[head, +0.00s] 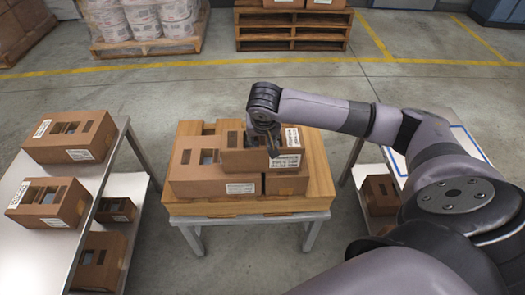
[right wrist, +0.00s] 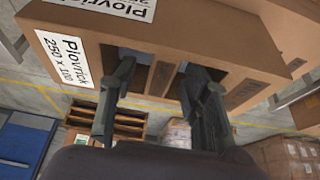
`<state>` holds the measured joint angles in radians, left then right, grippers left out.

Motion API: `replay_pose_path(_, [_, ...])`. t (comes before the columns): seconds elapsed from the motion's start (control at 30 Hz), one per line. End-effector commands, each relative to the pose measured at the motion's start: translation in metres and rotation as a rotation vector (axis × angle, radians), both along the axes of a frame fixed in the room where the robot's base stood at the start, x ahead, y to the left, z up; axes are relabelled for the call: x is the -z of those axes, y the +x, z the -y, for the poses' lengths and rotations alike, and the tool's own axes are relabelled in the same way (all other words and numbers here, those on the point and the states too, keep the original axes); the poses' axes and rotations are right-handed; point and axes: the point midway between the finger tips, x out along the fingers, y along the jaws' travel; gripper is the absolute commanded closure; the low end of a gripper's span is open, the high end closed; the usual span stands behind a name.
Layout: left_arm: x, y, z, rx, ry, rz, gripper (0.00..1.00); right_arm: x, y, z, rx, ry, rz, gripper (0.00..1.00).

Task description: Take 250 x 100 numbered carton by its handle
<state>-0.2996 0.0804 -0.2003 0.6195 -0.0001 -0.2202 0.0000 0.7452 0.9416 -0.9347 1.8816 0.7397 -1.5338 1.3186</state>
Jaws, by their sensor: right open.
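The brown carton with white labels (head: 234,160) sits among other cartons on the wooden-topped table in the head view. In the right wrist view, the same carton (right wrist: 262,50) fills the top; its label (right wrist: 65,60) reads "Plovrick 250 x 1..", with the end hard to read. Dark openings with a strip of cardboard between them show on its face. My right gripper (head: 268,146) is over the carton's top. In the right wrist view, its open fingers (right wrist: 158,85) overlap the openings, one on each side of the strip. I cannot tell whether they touch it. My left gripper is out of view.
The wooden-topped table (head: 318,180) bears several cartons close together. A steel table (head: 28,240) at left holds two cartons (head: 70,137), with more on its lower shelf. Another table stands at right, partly behind my arm. Pallets (head: 292,36) stand at the back; open floor lies between.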

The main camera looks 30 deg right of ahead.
Motion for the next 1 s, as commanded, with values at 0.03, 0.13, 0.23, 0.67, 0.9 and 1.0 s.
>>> replay_pose_path(0.03, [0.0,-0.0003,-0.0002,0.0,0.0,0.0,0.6,-0.0002,0.0,-0.0002,0.0,0.0,0.0,0.57])
replay_pose_path(0.13, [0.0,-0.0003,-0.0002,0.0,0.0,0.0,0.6,-0.0004,0.0,-0.0003,0.0,0.0,0.0,0.63])
replay_pose_path(0.23, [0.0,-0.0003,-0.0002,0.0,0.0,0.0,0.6,-0.0005,0.0,-0.0002,0.0,0.0,0.0,0.7])
replay_pose_path(0.67, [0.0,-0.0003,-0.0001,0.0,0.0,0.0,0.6,-0.0007,0.0,-0.0002,0.0,0.0,0.0,0.99])
replay_pose_path(0.9, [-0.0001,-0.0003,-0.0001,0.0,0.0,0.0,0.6,-0.0008,0.0001,-0.0002,0.001,0.0,0.001,1.0])
replay_pose_path(1.0, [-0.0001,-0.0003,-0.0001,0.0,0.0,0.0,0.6,-0.0009,0.0002,-0.0001,0.001,0.0,0.001,1.0])
